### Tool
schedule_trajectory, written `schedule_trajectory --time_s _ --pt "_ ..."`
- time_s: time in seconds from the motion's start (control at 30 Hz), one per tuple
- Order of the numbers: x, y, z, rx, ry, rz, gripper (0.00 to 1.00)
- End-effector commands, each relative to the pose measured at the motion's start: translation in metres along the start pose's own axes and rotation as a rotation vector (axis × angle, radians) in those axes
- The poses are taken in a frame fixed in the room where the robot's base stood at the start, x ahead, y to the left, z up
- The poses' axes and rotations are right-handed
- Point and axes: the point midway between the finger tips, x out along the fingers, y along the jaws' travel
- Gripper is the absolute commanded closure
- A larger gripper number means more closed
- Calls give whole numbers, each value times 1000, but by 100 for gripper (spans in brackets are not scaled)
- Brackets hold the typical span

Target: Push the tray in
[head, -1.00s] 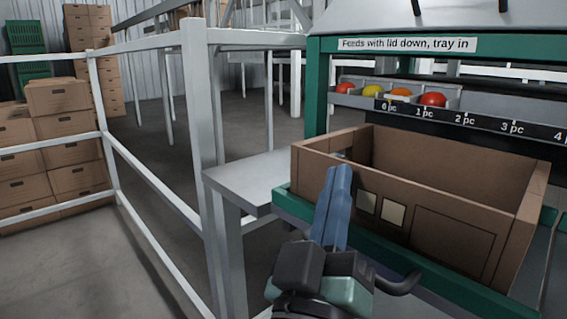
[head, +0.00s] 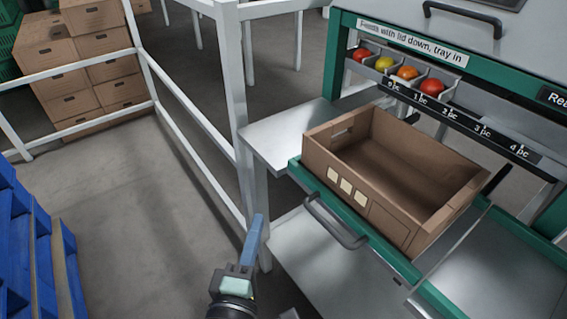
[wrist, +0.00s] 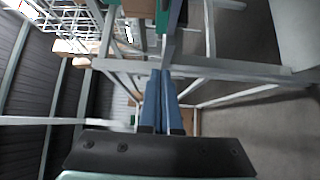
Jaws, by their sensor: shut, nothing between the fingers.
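The tray (head: 397,263) is a green-edged slide with a dark bar handle (head: 336,222) on its front. It sticks out from the green-framed machine (head: 342,50) and bears an open, empty-looking cardboard box (head: 375,218) with pale squares on its front. My gripper (head: 259,218) has blue fingers, shut and empty. In the head view it shows left of the handle, apart from it in the picture; the depth gap is hard to judge. In the wrist view the closed fingers (wrist: 162,75) point toward white rails and part of a green frame.
A grey side shelf (head: 285,132) stands left of the tray, beside a white railing post (head: 235,75). Colored samples (head: 407,72) sit above a numbered strip. Blue pallets (head: 38,245) stand at left and stacked cartons (head: 70,60) behind the rail. The floor between is open.

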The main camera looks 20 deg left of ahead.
Motion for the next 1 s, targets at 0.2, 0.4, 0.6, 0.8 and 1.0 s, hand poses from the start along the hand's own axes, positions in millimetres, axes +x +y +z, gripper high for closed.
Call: schedule_trajectory --time_s 0.2,0.4,0.6,0.8,1.0 --pt "14 -1 -2 -9 3 -1 100" --pt "48 0 -1 -7 2 0 100" --pt "84 -1 -1 -5 2 0 100" --pt "112 1 12 -5 -2 -3 100" --pt "125 0 25 -6 1 -2 100"
